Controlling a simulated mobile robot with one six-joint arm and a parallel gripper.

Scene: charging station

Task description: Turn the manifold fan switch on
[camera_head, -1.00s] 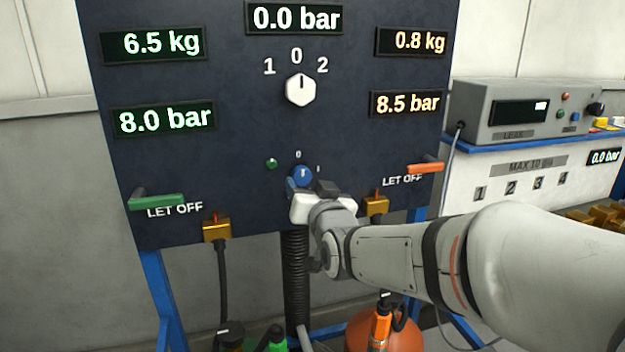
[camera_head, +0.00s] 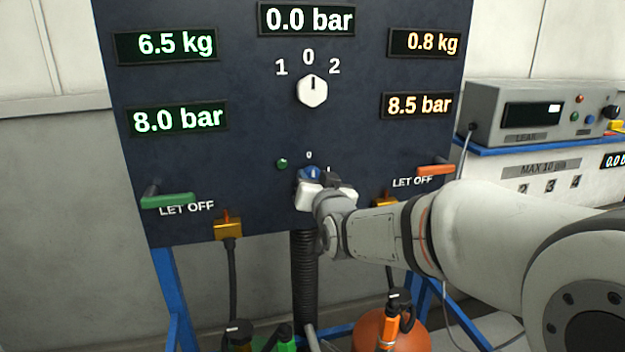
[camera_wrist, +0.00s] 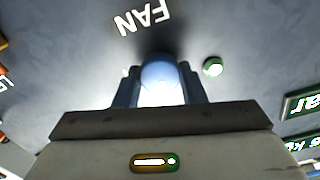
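The fan switch is a small blue round knob (camera_head: 311,173) low on the dark panel, with a 0 mark above it and a 1 mark to its right. Its white pointer looks roughly upright, towards 0. In the wrist view the knob (camera_wrist: 159,73) sits between the two fingers of my gripper (camera_wrist: 159,84), below the upside-down FAN label (camera_wrist: 141,21). The fingers flank the knob closely, but I cannot tell whether they touch it. In the head view my gripper (camera_head: 318,178) covers the knob's lower part.
A small green button (camera_head: 282,164) is left of the knob. A white selector knob (camera_head: 312,91) is above. A green LET OFF lever (camera_head: 168,201) and an orange one (camera_head: 435,171) stick out at the sides. A black corrugated hose (camera_head: 304,275) hangs below.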

